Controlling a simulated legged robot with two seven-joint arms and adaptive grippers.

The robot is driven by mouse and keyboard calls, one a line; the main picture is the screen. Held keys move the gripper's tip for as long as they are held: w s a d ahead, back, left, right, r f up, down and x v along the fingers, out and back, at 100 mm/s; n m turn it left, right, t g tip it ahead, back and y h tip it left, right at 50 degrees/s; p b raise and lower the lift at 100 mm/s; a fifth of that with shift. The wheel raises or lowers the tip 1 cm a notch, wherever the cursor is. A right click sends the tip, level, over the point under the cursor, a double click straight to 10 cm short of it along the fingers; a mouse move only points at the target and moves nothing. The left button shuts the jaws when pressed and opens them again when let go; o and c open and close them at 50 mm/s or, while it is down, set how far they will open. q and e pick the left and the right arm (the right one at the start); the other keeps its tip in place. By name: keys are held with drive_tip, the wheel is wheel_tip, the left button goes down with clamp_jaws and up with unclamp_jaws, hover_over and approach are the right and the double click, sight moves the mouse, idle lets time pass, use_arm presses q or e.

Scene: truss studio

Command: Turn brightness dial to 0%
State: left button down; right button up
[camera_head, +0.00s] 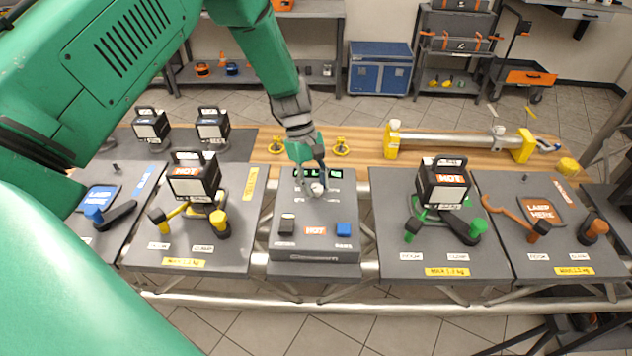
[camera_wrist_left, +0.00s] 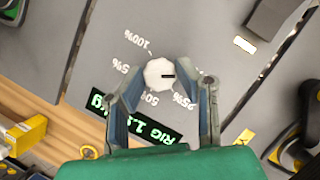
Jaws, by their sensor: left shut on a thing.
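The brightness dial (camera_wrist_left: 157,72) is a round white knob with a dark pointer mark, on a grey control box (camera_head: 316,205). In the left wrist view its pointer faces right, toward one finger. Labels for 100%, 50% and 25% show around it, with another partly covered; I cannot make out a 0% label. My left gripper (camera_wrist_left: 160,76) comes down over the dial with a finger on each side and is shut on it. In the head view the gripper (camera_head: 316,186) partly covers the dial. My right gripper is not in view.
A green-lit display (camera_wrist_left: 136,117) sits behind the dial. A dark switch (camera_head: 287,224) and a blue button (camera_head: 344,229) are at the box's front. Panels with black cubes (camera_head: 194,176) (camera_head: 443,182) stand on both sides. A metal tube (camera_head: 445,139) lies behind.

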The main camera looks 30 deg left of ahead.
use_arm(q)
drive_tip(key=shift+s+f+n, duration=0.1)
drive_tip(key=shift+f+n, duration=0.05)
drive_tip(key=shift+n, duration=0.45)
drive_tip(key=c, duration=1.2)
unclamp_jaws()
drive_tip(key=shift+w+a+r, duration=0.15)
drive_tip(key=shift+w+r, duration=0.05)
drive_tip(key=shift+r, duration=0.25)
drive_tip(key=v, duration=1.1)
drive_tip(key=shift+s+a, duration=0.1)
